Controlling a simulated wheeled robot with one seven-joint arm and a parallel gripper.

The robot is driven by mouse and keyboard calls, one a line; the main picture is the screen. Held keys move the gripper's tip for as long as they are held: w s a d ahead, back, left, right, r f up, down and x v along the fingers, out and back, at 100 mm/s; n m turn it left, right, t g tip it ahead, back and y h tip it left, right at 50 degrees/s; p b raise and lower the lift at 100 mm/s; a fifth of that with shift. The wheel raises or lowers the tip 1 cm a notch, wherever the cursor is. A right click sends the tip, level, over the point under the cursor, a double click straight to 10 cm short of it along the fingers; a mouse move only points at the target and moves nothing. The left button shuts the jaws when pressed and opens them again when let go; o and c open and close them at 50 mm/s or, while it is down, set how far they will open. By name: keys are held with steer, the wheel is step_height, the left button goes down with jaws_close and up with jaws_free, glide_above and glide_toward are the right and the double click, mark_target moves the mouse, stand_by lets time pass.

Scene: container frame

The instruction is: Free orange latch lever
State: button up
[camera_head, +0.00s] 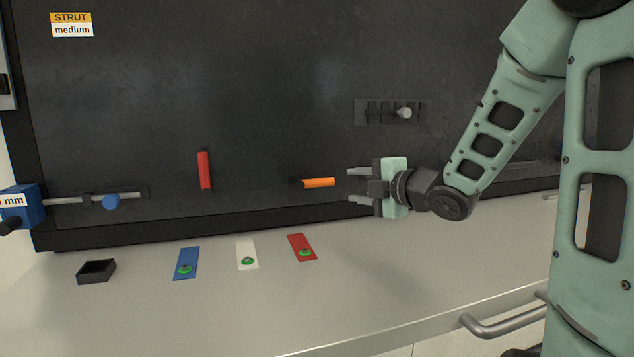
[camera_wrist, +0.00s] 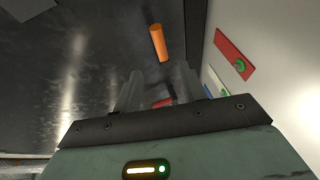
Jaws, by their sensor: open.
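The orange latch lever (camera_head: 319,182) is a short cylinder on the dark panel, lying nearly horizontal in the head view. It also shows in the wrist view (camera_wrist: 158,42), beyond the fingers. My gripper (camera_head: 352,185) is just right of the lever, with its fingers pointing left toward it. The fingers are apart and empty, one a little above and one a little below the lever's height. A gap shows between the fingertips and the lever's free end. In the wrist view my gripper (camera_wrist: 158,90) has its two fingers spread.
A red lever (camera_head: 204,170) hangs upright to the left. A blue-knobbed bolt (camera_head: 111,201) is at far left, a grey-knobbed slide (camera_head: 404,113) above my gripper. Blue (camera_head: 186,262), white (camera_head: 247,254) and red (camera_head: 302,247) plates and a black tray (camera_head: 96,271) lie on the counter below.

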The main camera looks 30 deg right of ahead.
mark_target(322, 183)
steer(key=p+x, duration=0.2)
steer(key=x, duration=1.1)
steer(key=shift+w, duration=0.1)
jaws_close()
